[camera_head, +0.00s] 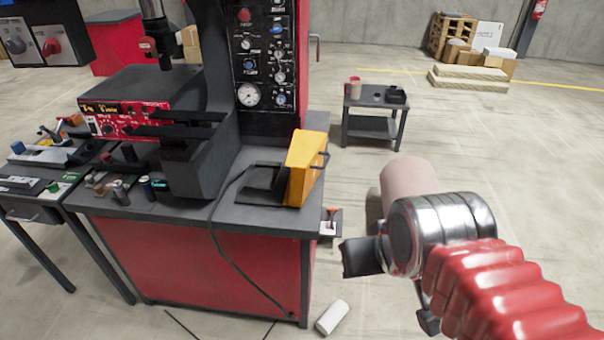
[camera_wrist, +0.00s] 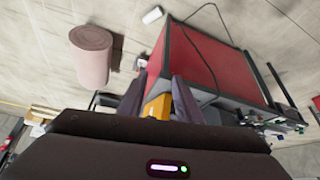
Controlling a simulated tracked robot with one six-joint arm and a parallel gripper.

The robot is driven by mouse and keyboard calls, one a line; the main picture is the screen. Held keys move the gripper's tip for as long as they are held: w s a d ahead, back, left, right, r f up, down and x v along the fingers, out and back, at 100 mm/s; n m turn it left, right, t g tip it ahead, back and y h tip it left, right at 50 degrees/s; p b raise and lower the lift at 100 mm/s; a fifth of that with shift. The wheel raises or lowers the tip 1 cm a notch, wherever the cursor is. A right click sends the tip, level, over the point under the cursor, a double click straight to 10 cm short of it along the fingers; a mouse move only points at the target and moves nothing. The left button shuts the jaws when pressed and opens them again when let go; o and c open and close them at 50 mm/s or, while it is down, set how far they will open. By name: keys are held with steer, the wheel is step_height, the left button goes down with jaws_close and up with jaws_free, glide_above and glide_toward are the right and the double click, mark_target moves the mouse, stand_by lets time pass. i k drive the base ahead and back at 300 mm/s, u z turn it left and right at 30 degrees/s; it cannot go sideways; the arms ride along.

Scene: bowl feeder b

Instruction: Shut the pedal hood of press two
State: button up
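The pedal hood (camera_head: 305,165) is a yellow-orange cover on the right end of the press's red-fronted table. It stands up steeply, beside a dark flat pedal base (camera_head: 262,185) on its left. A dark handle (camera_head: 322,162) is on its right face. My gripper (camera_head: 388,288) is to the right of the table, apart from the hood, with a gap between its fingers. In the wrist view, part of the hood (camera_wrist: 157,106) shows beyond and between the open fingers of my gripper (camera_wrist: 159,92); the rest is hidden.
The dark press column with gauges (camera_head: 265,55) rises behind the hood. A black cable (camera_head: 228,245) hangs down the table front. A pinkish roll (camera_head: 408,175) stands behind my gripper. A white cylinder (camera_head: 332,317) lies on the floor. A small side table (camera_head: 376,105) stands farther back.

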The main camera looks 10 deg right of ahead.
mark_target(307, 152)
steer(key=u, duration=0.05)
steer(key=k, duration=0.65)
steer(key=u, duration=0.4)
steer(key=i, duration=1.3)
steer(key=u, duration=0.25)
